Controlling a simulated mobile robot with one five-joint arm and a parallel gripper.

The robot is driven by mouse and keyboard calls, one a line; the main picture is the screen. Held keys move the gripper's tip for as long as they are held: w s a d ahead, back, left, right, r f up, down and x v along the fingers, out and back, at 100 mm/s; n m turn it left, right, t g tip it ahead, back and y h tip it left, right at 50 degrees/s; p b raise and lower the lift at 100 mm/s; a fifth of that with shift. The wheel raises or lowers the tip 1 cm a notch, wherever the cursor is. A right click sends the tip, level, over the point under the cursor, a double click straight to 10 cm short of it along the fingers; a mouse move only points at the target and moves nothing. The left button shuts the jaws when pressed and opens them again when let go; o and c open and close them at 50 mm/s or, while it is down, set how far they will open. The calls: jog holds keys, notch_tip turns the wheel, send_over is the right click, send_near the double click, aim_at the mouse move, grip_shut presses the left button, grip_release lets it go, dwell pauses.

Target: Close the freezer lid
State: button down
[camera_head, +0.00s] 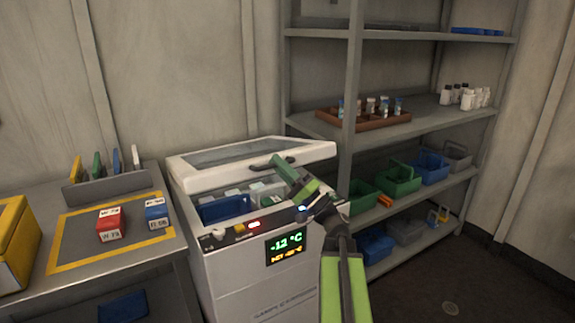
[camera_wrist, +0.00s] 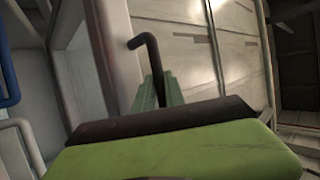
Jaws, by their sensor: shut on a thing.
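The white chest freezer (camera_head: 250,265) stands in the middle of the head view, with a green "-12 °C" display on its front. Its lid (camera_head: 190,180) has a grey window and is raised at a low angle, leaving a gap above the open compartment. My gripper (camera_head: 279,164) reaches the lid's front edge and is shut on the dark lid handle (camera_head: 288,161). In the wrist view the bent black handle (camera_wrist: 150,55) rises beside a green finger; the exact contact is partly hidden. A blue bin (camera_head: 224,208) and pale boxes show inside the freezer.
A bench on the left holds a red box (camera_head: 111,224), a blue box (camera_head: 156,213) and a yellow case (camera_head: 14,240). A grey shelf rack (camera_head: 352,80) with bins and bottles stands close on the right. Dark floor (camera_head: 470,285) is open at lower right.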

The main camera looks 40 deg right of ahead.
jog(key=shift+a, duration=0.15)
jog(key=c, duration=1.4)
grip_release()
jog(key=shift+d, duration=0.2)
